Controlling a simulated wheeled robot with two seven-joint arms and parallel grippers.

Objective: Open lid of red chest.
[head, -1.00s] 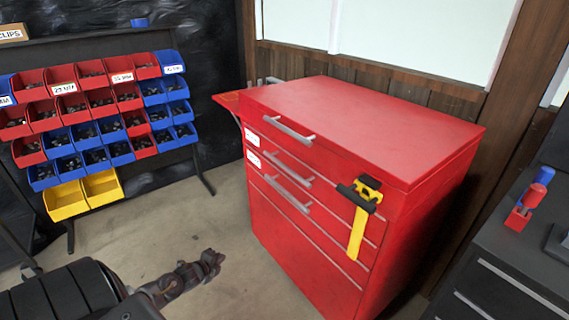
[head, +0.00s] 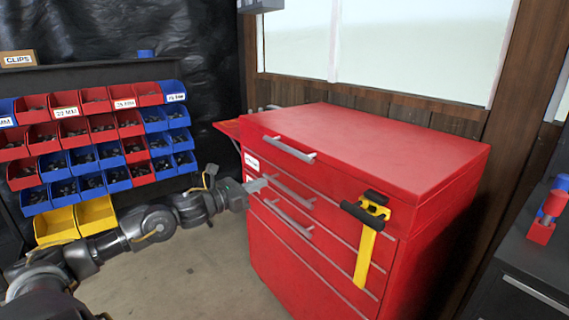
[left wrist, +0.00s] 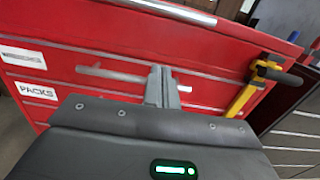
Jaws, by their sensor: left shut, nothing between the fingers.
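The red chest (head: 330,240) stands in the middle of the head view. Its lid (head: 385,143) is down, with a grey bar handle (head: 289,150) along its front edge. My left gripper (head: 260,184) is shut and empty. It is in front of the chest's upper drawers, below the lid handle and close to the left end of a drawer handle (head: 293,191). In the left wrist view the shut fingers (left wrist: 162,86) overlap that drawer handle (left wrist: 110,74); I cannot tell whether they touch it. The lid handle (left wrist: 165,9) shows at the top there. My right gripper is not in view.
A yellow and black tool (head: 366,240) hangs on the chest's front right. A rack of red, blue and yellow bins (head: 95,150) stands at left. A dark cabinet (head: 520,260) is at right. A red side shelf (head: 228,128) sticks out at the chest's left.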

